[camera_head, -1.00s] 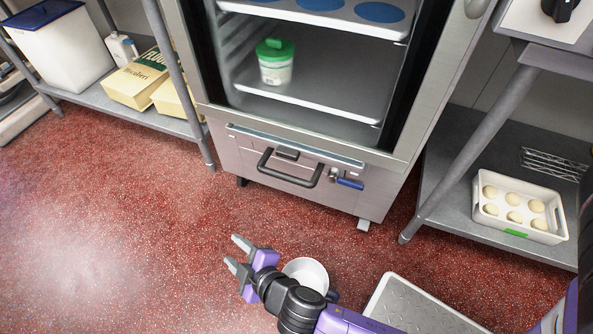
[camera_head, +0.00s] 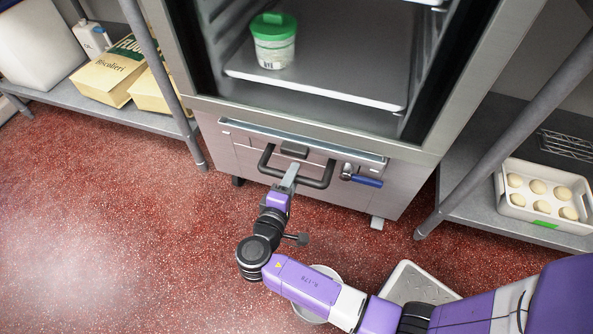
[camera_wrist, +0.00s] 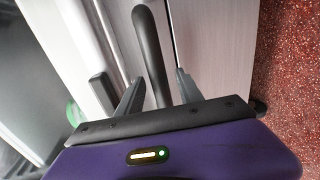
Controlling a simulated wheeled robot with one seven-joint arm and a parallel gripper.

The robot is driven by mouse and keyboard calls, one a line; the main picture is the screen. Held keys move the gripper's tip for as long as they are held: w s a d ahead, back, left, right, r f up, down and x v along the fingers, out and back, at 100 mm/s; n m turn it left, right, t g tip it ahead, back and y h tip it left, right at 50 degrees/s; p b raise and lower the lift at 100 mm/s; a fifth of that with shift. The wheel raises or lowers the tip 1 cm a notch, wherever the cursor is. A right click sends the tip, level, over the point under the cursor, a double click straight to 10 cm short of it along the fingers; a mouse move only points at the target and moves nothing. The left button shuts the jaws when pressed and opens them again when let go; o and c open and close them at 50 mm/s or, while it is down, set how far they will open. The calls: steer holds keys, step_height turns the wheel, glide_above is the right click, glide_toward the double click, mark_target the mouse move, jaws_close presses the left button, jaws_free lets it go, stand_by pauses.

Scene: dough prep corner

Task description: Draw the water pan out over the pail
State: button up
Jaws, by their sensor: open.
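The water pan (camera_head: 332,160) sits in the base of the steel cabinet, its front lip close against the cabinet face. Its black bar handle (camera_head: 318,184) faces me; the handle also shows in the wrist view (camera_wrist: 149,50). My gripper (camera_head: 290,178) is at the handle's middle. In the wrist view my gripper (camera_wrist: 160,90) is open, with one finger on each side of the handle bar and gaps showing. The white pail (camera_head: 308,314) stands on the floor in front of the cabinet, mostly hidden under my arm.
A blue-handled valve (camera_head: 366,181) is right of the pan handle. A green-lidded tub (camera_head: 273,45) stands on the cabinet shelf above. Red floor (camera_head: 120,230) is clear to the left.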

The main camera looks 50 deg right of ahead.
steer(key=shift+b+x, duration=0.45)
steer(key=shift+x, duration=1.25)
jaws_close()
